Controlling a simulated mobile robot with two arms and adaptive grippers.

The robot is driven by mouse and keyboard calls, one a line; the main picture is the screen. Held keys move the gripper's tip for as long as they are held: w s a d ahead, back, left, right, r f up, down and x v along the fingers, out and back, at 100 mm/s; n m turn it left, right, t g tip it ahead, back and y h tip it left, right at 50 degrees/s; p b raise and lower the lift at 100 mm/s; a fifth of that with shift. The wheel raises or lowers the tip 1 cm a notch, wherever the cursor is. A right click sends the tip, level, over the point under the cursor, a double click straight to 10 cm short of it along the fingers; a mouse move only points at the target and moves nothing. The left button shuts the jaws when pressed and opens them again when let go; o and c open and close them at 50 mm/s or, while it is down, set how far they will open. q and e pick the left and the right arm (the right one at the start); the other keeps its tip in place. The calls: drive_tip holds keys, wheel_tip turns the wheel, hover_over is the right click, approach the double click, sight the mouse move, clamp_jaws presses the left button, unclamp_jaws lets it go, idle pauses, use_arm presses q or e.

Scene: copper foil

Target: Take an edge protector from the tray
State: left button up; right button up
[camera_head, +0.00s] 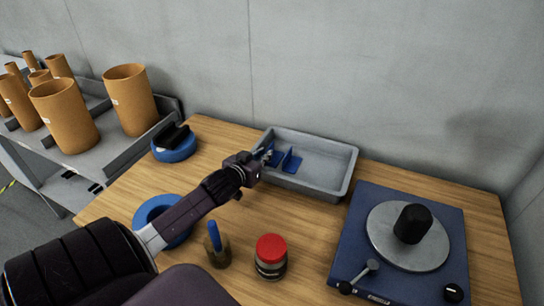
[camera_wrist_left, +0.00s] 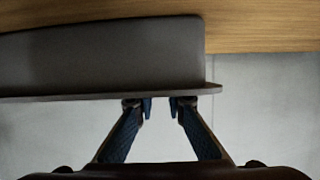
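The grey tray (camera_head: 347,158) stands at the back of the wooden table. Blue edge protectors (camera_head: 291,163) stand inside its left part. My left gripper (camera_head: 266,154) is at the tray's left rim, close to the protectors; the head view does not clearly show whether it touches one. In the left wrist view the two fingertips (camera_wrist_left: 160,104) are apart with a gap between them, at the rim of the tray (camera_wrist_left: 100,60). No protector shows clearly between them. My right gripper is in neither view.
A blue turntable device (camera_head: 352,240) with a black knob stands at right. Brown cylinders (camera_head: 130,99) fill a side rack.

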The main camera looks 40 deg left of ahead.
sight(275, 154)
use_arm(q)
drive_tip(key=x, duration=0.4)
drive_tip(key=shift+a+r+p, duration=0.15)
drive_tip(key=shift+r+p, duration=0.1)
drive_tip(key=shift+p, duration=0.1)
drive_tip(key=shift+w+a+f, duration=0.1)
drive_tip(key=shift+w+f, duration=0.2)
drive_tip(key=shift+w, duration=0.2)
drive_tip(key=shift+c, duration=0.5)
clamp_jaws()
drive_tip(key=shift+r, duration=0.1)
